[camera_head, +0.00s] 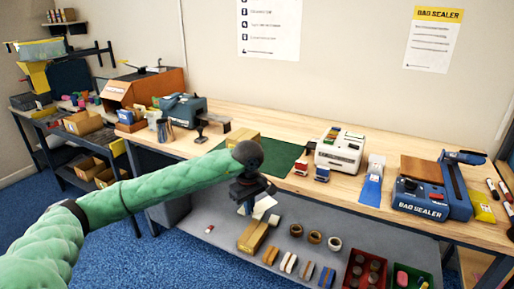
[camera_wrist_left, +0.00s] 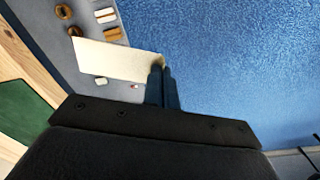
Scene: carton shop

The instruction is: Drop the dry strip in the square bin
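My left gripper (camera_head: 246,208) hangs over the front of the bench, above the lower grey shelf. In the left wrist view its two fingers (camera_wrist_left: 162,75) are close together on one end of a flat cream strip (camera_wrist_left: 117,60). The strip sticks out to the left of the fingertips. In the head view the pale strip (camera_head: 264,204) shows beside the fingers, partly hidden by them. A grey bin-like box (camera_head: 172,212) stands under the bench to the left; I cannot tell for certain that it is the square bin. My right gripper is not in view.
The lower shelf (camera_head: 215,236) holds a long carton (camera_head: 253,236), tape rolls, small blocks, and a red crate (camera_head: 364,272). The wooden bench (camera_head: 300,126) carries a green mat (camera_head: 285,156), a white machine (camera_head: 340,150) and a bag sealer (camera_head: 420,200). Blue carpet (camera_head: 140,262) is open in front.

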